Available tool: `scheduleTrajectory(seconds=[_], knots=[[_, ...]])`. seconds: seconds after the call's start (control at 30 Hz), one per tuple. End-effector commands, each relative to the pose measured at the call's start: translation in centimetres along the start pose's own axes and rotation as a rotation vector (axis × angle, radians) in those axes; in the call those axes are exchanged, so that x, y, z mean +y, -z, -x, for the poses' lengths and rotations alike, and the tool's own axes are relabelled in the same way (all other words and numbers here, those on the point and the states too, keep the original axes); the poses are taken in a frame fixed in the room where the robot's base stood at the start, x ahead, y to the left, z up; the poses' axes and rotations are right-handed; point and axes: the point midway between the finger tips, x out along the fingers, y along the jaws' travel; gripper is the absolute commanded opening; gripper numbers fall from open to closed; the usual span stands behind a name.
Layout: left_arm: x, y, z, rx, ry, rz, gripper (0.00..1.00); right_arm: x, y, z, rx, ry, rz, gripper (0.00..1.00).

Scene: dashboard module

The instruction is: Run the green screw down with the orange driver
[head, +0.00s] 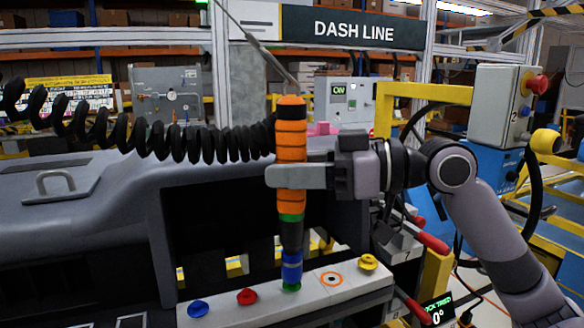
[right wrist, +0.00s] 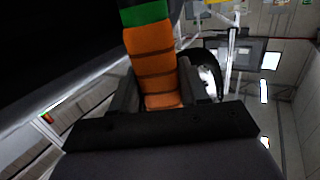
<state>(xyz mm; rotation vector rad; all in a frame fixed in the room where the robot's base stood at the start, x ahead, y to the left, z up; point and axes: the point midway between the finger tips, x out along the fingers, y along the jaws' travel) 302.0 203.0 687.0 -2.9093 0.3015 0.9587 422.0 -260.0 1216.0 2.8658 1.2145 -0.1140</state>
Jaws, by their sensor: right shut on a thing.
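The orange driver (head: 291,150) stands about upright in the head view, with a green band, a dark shaft and a blue collar at its lower end. My right gripper (head: 272,176) is shut around its orange handle, which also shows between the fingers in the right wrist view (right wrist: 152,60). The green screw (head: 291,288) is at the driver's tip on the white strip (head: 225,316). The tip hides most of it, and I cannot tell how deep it sits. My left gripper is not in view.
A blue screw (head: 197,309), a red screw (head: 246,296) and a yellow screw (head: 368,262) sit on the same strip. An orange-ringed hole (head: 331,279) lies right of the driver. A black coiled cable (head: 150,140) runs left from the driver across the dashboard (head: 110,205).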

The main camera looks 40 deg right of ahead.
Motion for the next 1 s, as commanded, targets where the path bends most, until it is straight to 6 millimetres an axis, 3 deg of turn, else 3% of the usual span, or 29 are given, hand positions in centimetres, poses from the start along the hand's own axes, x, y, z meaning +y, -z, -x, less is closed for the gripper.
scheduleTrajectory(seconds=[1.0], knots=[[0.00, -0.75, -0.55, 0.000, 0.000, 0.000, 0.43, 0.07, -0.96, -0.05, 0.002, -0.002, -0.002, 0.00]])
